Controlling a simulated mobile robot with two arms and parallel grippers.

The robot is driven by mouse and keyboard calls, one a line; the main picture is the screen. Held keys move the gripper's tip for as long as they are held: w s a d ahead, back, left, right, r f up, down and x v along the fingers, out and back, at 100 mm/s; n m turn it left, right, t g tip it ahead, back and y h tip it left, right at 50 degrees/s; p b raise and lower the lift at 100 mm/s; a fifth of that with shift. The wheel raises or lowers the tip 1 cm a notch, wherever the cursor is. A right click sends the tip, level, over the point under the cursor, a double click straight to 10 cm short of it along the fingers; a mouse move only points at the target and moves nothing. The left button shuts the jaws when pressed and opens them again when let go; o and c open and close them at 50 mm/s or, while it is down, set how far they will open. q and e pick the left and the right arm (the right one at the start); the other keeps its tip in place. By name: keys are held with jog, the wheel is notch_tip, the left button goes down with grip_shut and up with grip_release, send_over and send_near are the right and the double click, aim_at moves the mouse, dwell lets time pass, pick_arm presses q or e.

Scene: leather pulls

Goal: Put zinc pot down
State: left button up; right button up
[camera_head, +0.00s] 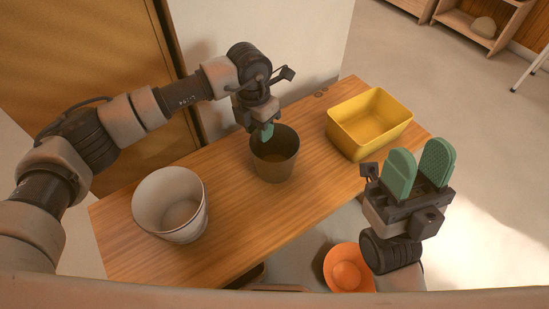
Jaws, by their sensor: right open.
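The zinc pot (274,168) is a dark, tapered, open pot in the middle of the wooden table. It is upright; I cannot tell whether its base touches the tabletop. My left gripper (267,132) points down at the pot's far rim and is shut on it. One green finger shows at the inside of the rim, and the other finger is hidden. My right gripper (417,172) is open and empty, its two green fingers pointing up, to the right of the table's front edge.
A white pot (171,206) stands on the wooden table (235,230) at the left. A yellow bin (368,124) stands at the right end. Bare tabletop lies between the pots.

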pick_arm(q)
notch_tip(320, 180, down, 4)
jog(key=shift+d+r+b, duration=0.1)
jog(key=shift+b, duration=0.6)
grip_shut()
